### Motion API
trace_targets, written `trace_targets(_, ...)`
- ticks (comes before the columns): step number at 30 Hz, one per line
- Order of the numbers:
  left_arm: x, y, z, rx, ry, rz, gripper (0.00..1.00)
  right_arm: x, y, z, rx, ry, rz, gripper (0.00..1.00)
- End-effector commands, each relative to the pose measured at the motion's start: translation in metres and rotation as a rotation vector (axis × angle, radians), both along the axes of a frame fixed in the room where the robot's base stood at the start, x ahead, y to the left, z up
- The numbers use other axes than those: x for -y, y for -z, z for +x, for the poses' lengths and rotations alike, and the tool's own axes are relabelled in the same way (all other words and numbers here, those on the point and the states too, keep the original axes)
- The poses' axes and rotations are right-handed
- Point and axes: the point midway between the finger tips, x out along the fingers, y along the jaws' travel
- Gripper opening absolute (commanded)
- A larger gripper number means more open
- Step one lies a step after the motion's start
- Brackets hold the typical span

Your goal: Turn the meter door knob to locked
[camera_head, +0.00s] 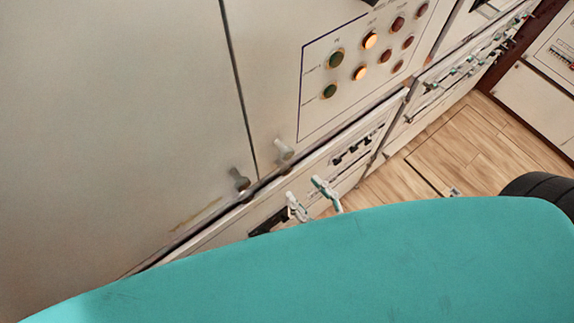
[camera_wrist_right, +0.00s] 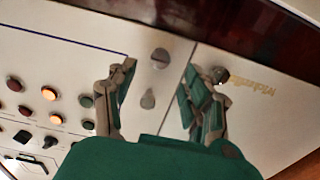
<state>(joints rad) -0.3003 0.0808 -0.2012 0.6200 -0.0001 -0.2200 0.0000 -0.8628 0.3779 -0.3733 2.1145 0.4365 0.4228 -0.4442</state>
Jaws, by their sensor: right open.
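In the right wrist view, two grey knobs show on the pale panel between my fingers, one at the top (camera_wrist_right: 160,57) and one below it (camera_wrist_right: 148,99). A further knob (camera_wrist_right: 220,75) sits beyond the panel seam, partly behind a finger. My right gripper (camera_wrist_right: 158,82) is open and empty, its fingers on either side of the two knobs. I cannot tell whether it touches the panel. In the head view, a pale knob (camera_head: 283,150) and a darker knob (camera_head: 239,181) flank the door seam. I cannot read any lock marks. My left gripper is not in view.
Lamps and buttons (camera_head: 370,41) fill the panel beside the knobs. Below is a lower row with protruding handles (camera_head: 325,193). Wooden floor (camera_head: 460,140) is open at the right. My own teal body part covers the bottom of the head view.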

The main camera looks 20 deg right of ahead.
Motion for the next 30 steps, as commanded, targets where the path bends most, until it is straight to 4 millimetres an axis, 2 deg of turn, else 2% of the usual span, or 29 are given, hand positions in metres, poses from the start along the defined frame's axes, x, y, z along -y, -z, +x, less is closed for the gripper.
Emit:
trace_targets(3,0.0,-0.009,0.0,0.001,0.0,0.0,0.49,-0.008,-0.003,0.025,0.004,0.002,0.001,0.51)
trace_targets(10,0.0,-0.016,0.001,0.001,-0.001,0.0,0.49,-0.02,-0.002,0.055,0.002,0.001,0.001,0.51)
trace_targets(15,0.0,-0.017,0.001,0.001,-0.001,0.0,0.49,-0.023,0.0,0.063,-0.001,0.0,0.0,0.51)
trace_targets(23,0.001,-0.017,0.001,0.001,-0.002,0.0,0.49,-0.023,0.0,0.064,-0.001,0.0,0.0,0.51)
trace_targets(30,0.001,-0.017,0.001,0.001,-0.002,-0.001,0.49,-0.023,0.0,0.063,-0.001,0.0,0.0,0.2)
